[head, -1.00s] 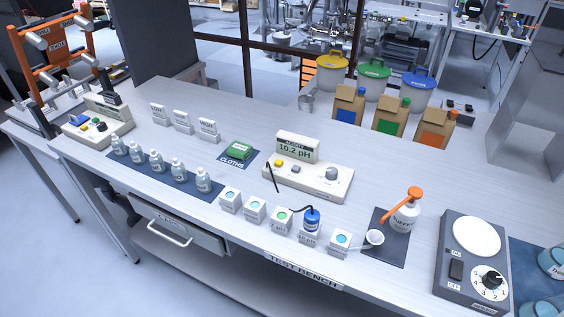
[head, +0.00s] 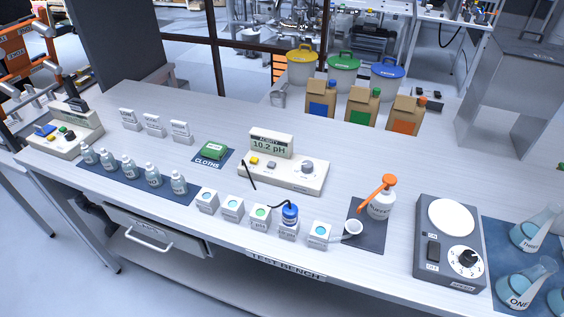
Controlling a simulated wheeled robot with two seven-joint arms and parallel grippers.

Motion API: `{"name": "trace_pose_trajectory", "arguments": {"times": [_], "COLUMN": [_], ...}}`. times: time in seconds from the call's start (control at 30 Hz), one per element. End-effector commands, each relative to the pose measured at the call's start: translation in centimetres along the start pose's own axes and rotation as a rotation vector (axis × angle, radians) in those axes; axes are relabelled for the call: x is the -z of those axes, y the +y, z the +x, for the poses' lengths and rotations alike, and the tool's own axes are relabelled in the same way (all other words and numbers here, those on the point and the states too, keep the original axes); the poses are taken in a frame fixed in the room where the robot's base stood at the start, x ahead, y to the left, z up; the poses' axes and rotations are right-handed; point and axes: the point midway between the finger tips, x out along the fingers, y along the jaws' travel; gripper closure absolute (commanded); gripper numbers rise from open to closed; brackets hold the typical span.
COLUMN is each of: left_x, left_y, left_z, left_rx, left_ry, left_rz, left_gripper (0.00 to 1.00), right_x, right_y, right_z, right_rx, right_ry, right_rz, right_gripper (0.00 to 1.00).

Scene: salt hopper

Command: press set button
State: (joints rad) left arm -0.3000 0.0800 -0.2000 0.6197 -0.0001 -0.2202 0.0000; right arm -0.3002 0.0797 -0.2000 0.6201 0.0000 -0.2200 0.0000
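A pale meter (head: 285,174) stands mid-bench, its display (head: 271,144) reading "10.2 pH". On its top are a yellow button (head: 254,161), a grey button (head: 272,166) and a round grey knob (head: 308,166). A black cord runs down its left front. The button labels are too small to read, so I cannot tell which one is marked set. Neither of my grippers shows.
Several bottles (head: 129,167) line the front left. Several small cups (head: 260,215) and a blue-capped probe (head: 290,215) stand before the meter.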

Motion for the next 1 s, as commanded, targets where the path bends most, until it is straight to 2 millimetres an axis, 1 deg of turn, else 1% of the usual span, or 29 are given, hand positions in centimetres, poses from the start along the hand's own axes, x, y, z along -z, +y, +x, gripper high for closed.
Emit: {"name": "trace_pose_trajectory", "arguments": {"times": [0.03,0.07,0.1,1.0], "left_x": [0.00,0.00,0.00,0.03], "left_y": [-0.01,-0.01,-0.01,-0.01], "left_z": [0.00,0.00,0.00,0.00], "left_rx": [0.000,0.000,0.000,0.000], "left_ry": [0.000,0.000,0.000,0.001], "left_rz": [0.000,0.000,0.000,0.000], "left_gripper": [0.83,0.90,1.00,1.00], "right_x": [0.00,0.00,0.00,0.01], "right_y": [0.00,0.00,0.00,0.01], "right_z": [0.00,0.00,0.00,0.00], "right_rx": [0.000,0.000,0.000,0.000], "right_ry": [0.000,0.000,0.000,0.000], "right_rz": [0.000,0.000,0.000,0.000], "right_gripper": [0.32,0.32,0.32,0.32]}}
